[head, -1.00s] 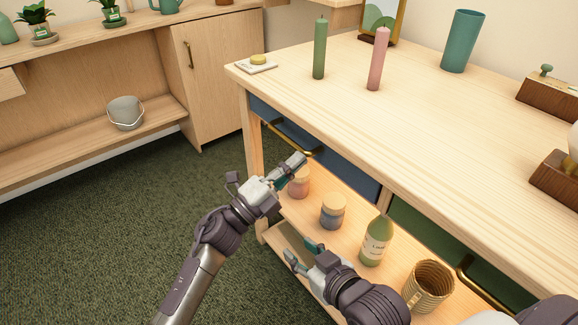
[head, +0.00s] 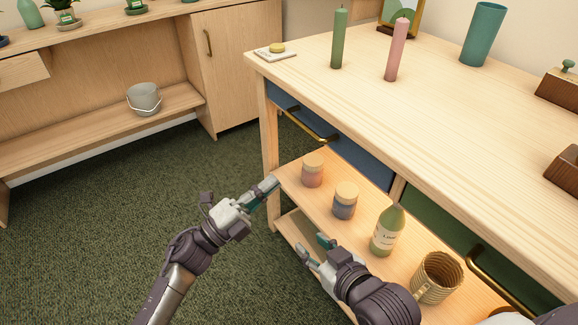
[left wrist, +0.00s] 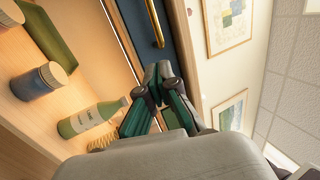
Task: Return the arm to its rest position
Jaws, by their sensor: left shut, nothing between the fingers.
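My left gripper (head: 269,188) is shut and empty. It hangs over the carpet beside the left end of the wooden table (head: 450,110), below and left of the blue drawer (head: 350,158) and apart from its brass handle (head: 305,127). In the left wrist view the dark green fingers (left wrist: 158,88) meet at their tips, with the blue drawer front (left wrist: 165,45) beyond. My right gripper (head: 312,249) is low in the head view, its two fingers spread apart, by the table's lower shelves.
The table's shelf holds a pink jar (head: 312,170), a blue jar (head: 344,201), a green bottle (head: 387,232) and a woven mug (head: 437,278). A green candle (head: 339,38) and a pink candle (head: 397,50) stand on top. Open carpet (head: 120,215) lies to the left.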

